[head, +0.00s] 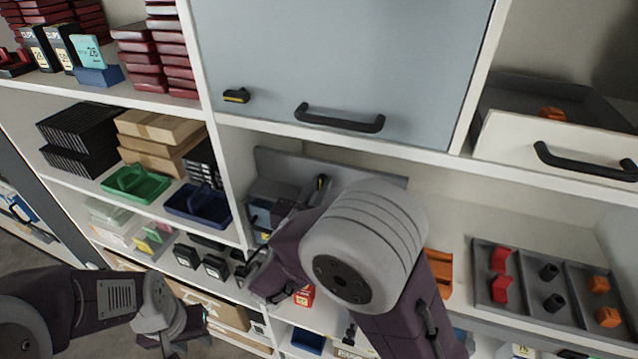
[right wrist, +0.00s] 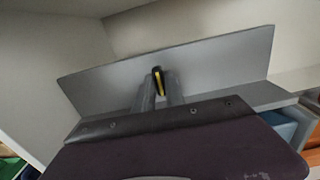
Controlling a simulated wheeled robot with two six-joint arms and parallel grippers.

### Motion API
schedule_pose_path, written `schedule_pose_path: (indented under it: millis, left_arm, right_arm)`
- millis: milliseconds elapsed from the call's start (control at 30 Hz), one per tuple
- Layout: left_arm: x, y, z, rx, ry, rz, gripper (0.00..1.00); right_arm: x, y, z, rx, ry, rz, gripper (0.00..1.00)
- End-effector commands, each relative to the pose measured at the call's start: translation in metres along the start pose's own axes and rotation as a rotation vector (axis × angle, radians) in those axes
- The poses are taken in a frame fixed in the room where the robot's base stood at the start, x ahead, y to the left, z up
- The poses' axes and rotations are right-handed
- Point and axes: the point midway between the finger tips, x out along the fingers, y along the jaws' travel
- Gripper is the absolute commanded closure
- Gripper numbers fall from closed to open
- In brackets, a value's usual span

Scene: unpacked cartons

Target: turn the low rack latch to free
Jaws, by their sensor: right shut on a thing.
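The low rack latch (right wrist: 158,79) is a small black and yellow lever on a grey upright plate (right wrist: 215,62). It stands close to upright, tilted slightly, in the right wrist view. My right gripper (right wrist: 159,93) is shut on it, one grey finger on each side. In the head view the latch (head: 322,183) shows as a dark upright piece just above my right wrist, and that wrist and arm hide much of the grip. My left gripper (head: 176,343) is low in the head view, away from the latch; its finger opening is unclear.
A grey door (head: 340,60) with a black handle (head: 339,118) and another black and yellow latch (head: 236,96) is above. An open drawer (head: 560,148) juts out at right. A divided tray (head: 524,308) lies below it. Shelves at left hold a green tray (head: 136,184) and boxes.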

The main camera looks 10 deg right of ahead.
Motion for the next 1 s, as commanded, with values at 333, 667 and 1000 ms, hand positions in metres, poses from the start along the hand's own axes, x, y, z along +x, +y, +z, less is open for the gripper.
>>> schedule_pose_path:
  millis: [333,667,1000]
  left_arm:
    - [-0.0025,0.0,-0.0003,0.0,0.0,0.0,0.64]
    - [-0.0024,0.0,-0.0002,0.0,0.0,0.0,0.64]
    - [-0.0012,0.0,-0.0001,0.0,0.0,0.0,0.64]
  right_arm:
    - [0.0,0.0,-0.0004,-0.033,0.0,0.0,1.0]
    - [0.0,0.0,-0.0004,-0.033,0.0,0.0,0.66]
    - [-0.0017,0.0002,-0.0007,-0.03,0.0,0.001,0.64]
